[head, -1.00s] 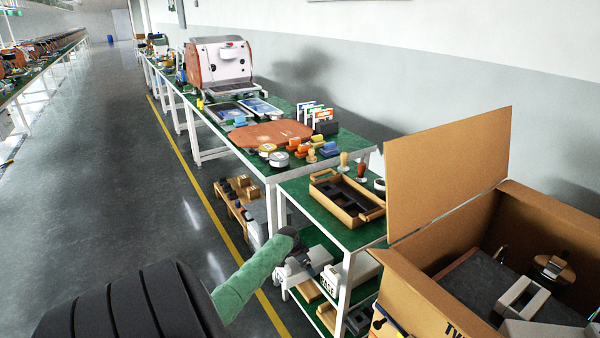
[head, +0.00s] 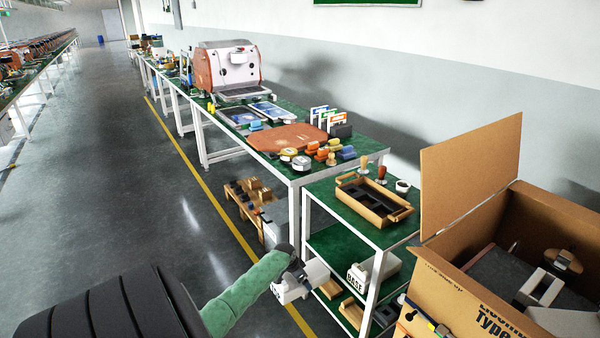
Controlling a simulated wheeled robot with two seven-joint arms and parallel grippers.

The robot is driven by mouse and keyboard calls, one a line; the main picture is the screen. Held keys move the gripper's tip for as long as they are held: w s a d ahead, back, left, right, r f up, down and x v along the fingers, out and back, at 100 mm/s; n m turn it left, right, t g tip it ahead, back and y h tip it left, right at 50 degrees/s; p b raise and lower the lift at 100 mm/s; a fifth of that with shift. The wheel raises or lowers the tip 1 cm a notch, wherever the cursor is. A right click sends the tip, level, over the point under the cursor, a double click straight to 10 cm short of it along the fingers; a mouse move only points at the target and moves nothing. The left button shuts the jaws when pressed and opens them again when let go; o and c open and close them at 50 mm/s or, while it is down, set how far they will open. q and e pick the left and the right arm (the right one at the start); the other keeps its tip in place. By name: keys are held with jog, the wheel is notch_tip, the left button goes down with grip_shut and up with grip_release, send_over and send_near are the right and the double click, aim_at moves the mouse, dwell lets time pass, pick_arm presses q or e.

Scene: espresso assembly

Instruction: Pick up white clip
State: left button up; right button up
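I cannot single out a white clip for certain. A pale, slotted, U-shaped part (head: 540,288) lies inside the open cardboard box (head: 460,300) at the right in the head view; I cannot tell whether it is the clip. My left arm comes in from the lower left with a green sleeve. My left gripper (head: 291,286), pale grey, is low beside the front shelf, left of the box and well apart from it. Its fingers are too small to read as open or shut. My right gripper is not in view.
A green-topped shelf cart holds a wooden tray (head: 372,203). Behind it a long green table carries an espresso machine (head: 228,68), a brown mat (head: 285,137), tampers and cards. The box's raised flap (head: 470,175) stands beside the cart. The grey floor at left is clear.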

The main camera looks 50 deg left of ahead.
pick_arm(q)
jog(key=shift+s+r, duration=0.1)
jog(key=shift+s, duration=0.3)
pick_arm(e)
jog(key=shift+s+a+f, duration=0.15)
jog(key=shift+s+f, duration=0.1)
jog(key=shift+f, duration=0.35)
